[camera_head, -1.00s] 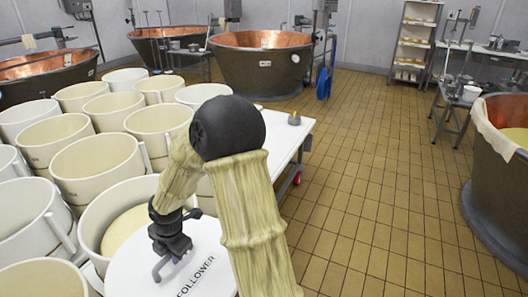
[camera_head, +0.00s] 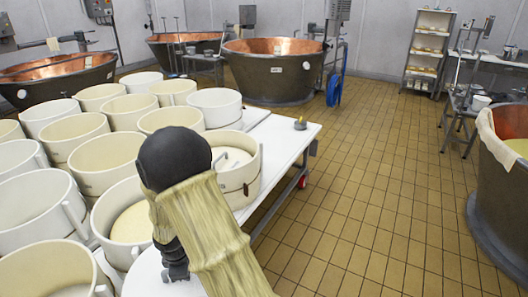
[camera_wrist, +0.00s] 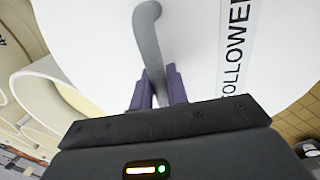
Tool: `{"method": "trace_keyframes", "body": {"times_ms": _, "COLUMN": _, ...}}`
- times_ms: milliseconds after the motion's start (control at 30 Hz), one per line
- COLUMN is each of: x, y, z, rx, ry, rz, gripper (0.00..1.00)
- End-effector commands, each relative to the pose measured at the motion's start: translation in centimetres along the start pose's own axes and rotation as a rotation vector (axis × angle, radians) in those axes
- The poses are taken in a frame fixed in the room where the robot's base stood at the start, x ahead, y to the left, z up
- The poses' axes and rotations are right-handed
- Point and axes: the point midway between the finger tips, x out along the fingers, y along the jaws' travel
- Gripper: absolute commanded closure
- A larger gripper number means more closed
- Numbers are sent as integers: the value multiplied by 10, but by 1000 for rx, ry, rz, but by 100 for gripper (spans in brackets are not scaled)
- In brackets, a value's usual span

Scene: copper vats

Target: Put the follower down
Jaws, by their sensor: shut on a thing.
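The follower is a white disc (camera_wrist: 95,45) with a curved grey handle (camera_wrist: 149,35) and black lettering on its face, partly cut off in the wrist view. My gripper (camera_wrist: 156,84) is shut on this handle, one dark finger on each side. In the head view the follower (camera_head: 147,279) shows only in part at the bottom edge, and my arm covers much of it. My gripper (camera_head: 174,262) shows there as a dark shape over the disc. Whether the disc's underside touches anything is hidden.
Several white round moulds (camera_head: 75,131) crowd the left. One mould (camera_head: 246,182) on the white table (camera_head: 284,140) has a white disc inside. A small grey object (camera_head: 300,124) lies near the table's far corner. Copper vats (camera_head: 275,70) stand behind. Tiled floor (camera_head: 370,180) is open to the right.

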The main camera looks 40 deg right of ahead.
Motion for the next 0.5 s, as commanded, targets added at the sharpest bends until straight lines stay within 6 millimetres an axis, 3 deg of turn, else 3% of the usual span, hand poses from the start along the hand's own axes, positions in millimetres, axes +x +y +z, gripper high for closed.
{"method": "trace_keyframes", "body": {"times_ms": 500, "x": 23, "y": 0, "z": 3, "rx": 628, "ry": -126, "rz": 1, "gripper": 100}}
